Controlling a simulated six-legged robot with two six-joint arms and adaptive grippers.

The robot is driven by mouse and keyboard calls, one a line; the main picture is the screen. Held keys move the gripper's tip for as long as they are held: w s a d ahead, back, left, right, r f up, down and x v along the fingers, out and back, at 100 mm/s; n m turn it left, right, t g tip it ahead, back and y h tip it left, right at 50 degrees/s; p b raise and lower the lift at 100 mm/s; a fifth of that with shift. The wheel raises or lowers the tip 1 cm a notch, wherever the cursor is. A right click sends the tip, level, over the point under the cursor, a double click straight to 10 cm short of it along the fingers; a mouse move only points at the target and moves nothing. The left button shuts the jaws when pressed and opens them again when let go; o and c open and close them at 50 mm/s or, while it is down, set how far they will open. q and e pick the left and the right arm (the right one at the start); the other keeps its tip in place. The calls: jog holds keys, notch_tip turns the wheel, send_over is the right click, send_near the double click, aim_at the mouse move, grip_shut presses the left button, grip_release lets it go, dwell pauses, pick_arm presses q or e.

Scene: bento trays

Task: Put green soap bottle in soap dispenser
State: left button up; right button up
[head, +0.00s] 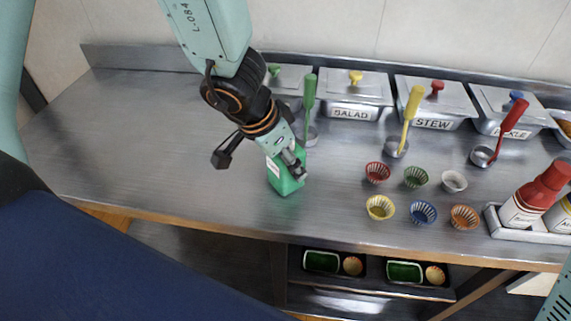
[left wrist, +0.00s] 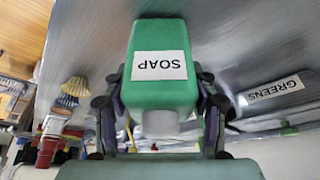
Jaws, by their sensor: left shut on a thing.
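The green soap bottle (head: 285,176) is at the middle of the steel counter in the head view, just below my left gripper (head: 292,158). In the left wrist view the bottle (left wrist: 160,95) shows between the two fingers, with its SOAP label upside down and a whitish end toward the gripper. My left gripper (left wrist: 160,128) is shut on the bottle. I cannot tell whether the bottle's base touches the counter. No separate soap dispenser can be made out. My right gripper is out of view.
Lidded steel bins labelled SALAD (head: 353,96) and STEW (head: 433,105) line the back, with ladles in front. Several small colored cups, including a red one (head: 377,173), stand to the right. A sauce bottle tray (head: 497,226) is far right. The counter's left (head: 130,140) is clear.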

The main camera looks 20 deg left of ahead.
pick_arm(q)
jog(key=shift+d+r, duration=0.15)
jog(key=shift+d, duration=0.25)
jog(key=shift+a+f, duration=0.25)
jog(key=shift+a, duration=0.15)
jog(key=o, duration=1.6)
jog(key=shift+d+r, duration=0.1)
jog(key=shift+d, duration=0.2)
jog(key=shift+s, duration=0.1)
jog(key=shift+a, duration=0.25)
jog(key=p+v, duration=0.3)
jog(key=v, duration=0.3)
jog(key=p+v, duration=0.4)
jog(key=v, duration=0.2)
jog(key=shift+d, duration=0.2)
jog(key=shift+o, duration=0.3)
jog(key=shift+a+r+p, duration=0.1)
jog(key=shift+r+p, duration=0.1)
jog(key=shift+p, duration=0.2)
